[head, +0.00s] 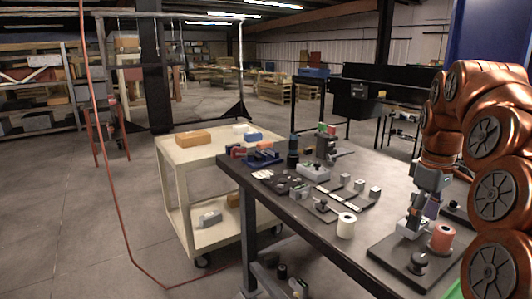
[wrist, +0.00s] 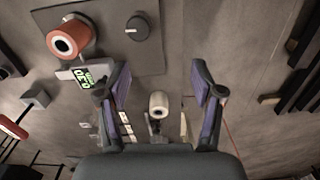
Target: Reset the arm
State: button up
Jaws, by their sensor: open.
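My orange arm is bent at the right of the head view, with my gripper (head: 418,212) pointing down over the dark base plate (head: 385,262) on the table. In the wrist view my gripper (wrist: 160,92) has its two purple-padded fingers wide apart with nothing between them. Whether the finger touches the device is unclear.
A white roll (head: 346,226) stands on the dark table (head: 310,228) left of the plate. Small grey blocks (head: 358,186) and tools lie farther along it. A cream cart (head: 178,160) stands beside the table. A red hose (head: 108,180) hangs at left.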

jog(key=s+a+f+m+p, duration=0.2)
jog(key=s+a+f+p, duration=0.1)
jog(key=s+a, duration=0.95)
jog(key=s+a+f+m+p, duration=0.1)
jog(key=s+f, duration=0.3)
jog(key=s, duration=0.4)
jog(key=s+a+f+m+g+p, duration=0.1)
jog(key=s+a+f, duration=0.3)
jog(key=s, duration=0.5)
jog(key=shift+a+f+m+g, duration=0.25)
jog(key=shift+f+m, duration=0.2)
jog(key=shift+m, duration=0.45)
jog(key=shift+d, duration=0.1)
